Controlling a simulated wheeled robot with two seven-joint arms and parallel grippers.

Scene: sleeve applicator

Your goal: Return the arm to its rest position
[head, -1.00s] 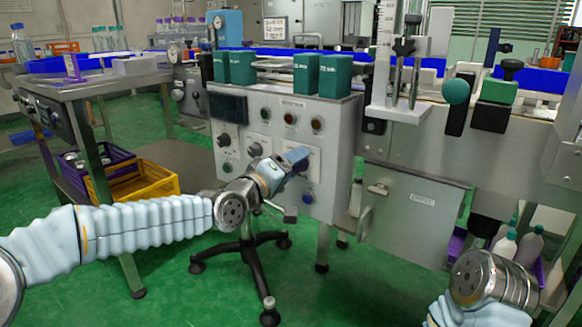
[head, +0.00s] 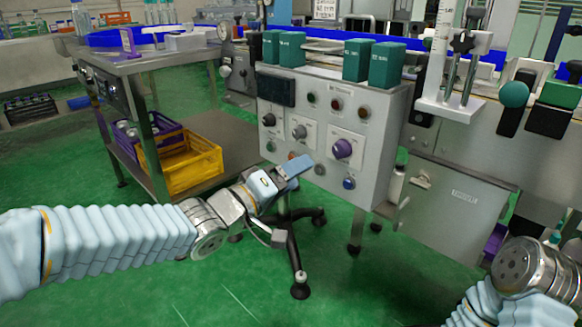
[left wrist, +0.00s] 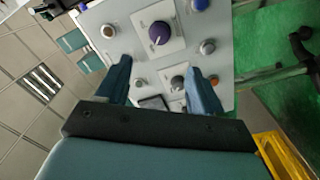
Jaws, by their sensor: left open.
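My left gripper (head: 293,170) reaches in from the left in the head view, in front of the lower part of the grey control panel (head: 376,158). It holds nothing. In the left wrist view its two blue fingers (left wrist: 162,88) stand apart, with the panel's face (left wrist: 118,22) beyond them. A purple knob (head: 342,149) on the panel shows between the finger lines in the wrist view (left wrist: 159,33). My right arm shows at the lower right of the head view, but its gripper is out of view.
Green boxes (head: 356,60) stand on top of the panel. A steel cart (head: 150,66) with a yellow crate (head: 187,180) and a purple crate is at the left. A black stool base (head: 300,290) stands on the green floor below my left gripper. Open floor lies in front.

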